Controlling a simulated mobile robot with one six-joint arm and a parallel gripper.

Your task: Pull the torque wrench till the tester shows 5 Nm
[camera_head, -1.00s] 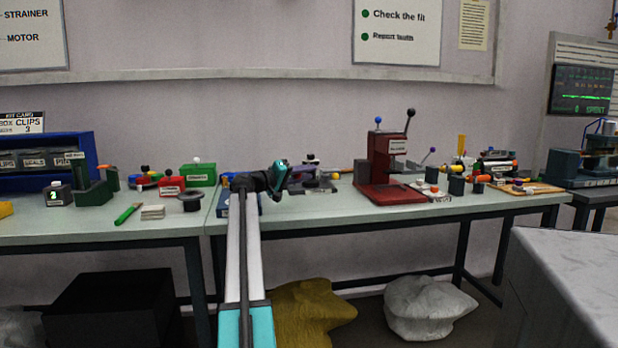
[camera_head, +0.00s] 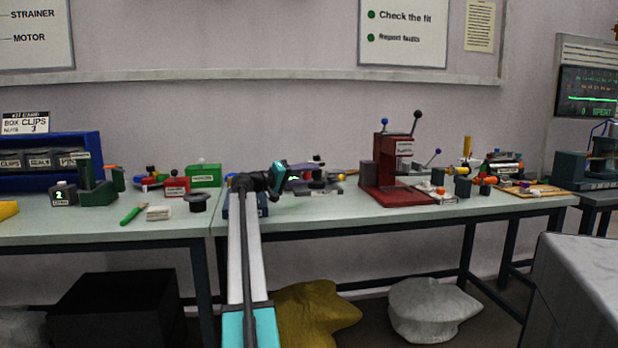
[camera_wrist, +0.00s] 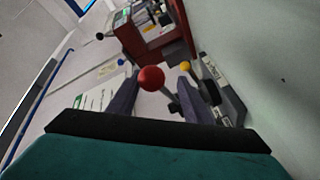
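My gripper (camera_head: 308,181) reaches over the right bench in the head view, its teal body left of the fingers. In the wrist view my gripper (camera_wrist: 160,74) has its two grey fingers apart, and a red ball knob (camera_wrist: 151,78) shows between them; I cannot tell whether they touch it. A yellow ball knob (camera_wrist: 186,66) is just right of the fingers; it also shows in the head view (camera_head: 341,178). A grey labelled block (camera_wrist: 220,88) lies further right. I cannot clearly tell which parts are the torque wrench and tester, and no torque reading is legible.
A red lever press (camera_head: 395,190) stands right of my gripper; its red body also shows in the wrist view (camera_wrist: 152,40). A white card with green print (camera_wrist: 95,100) lies left of the fingers. Green and red boxes (camera_head: 204,174) stand left. The wall is close behind the bench.

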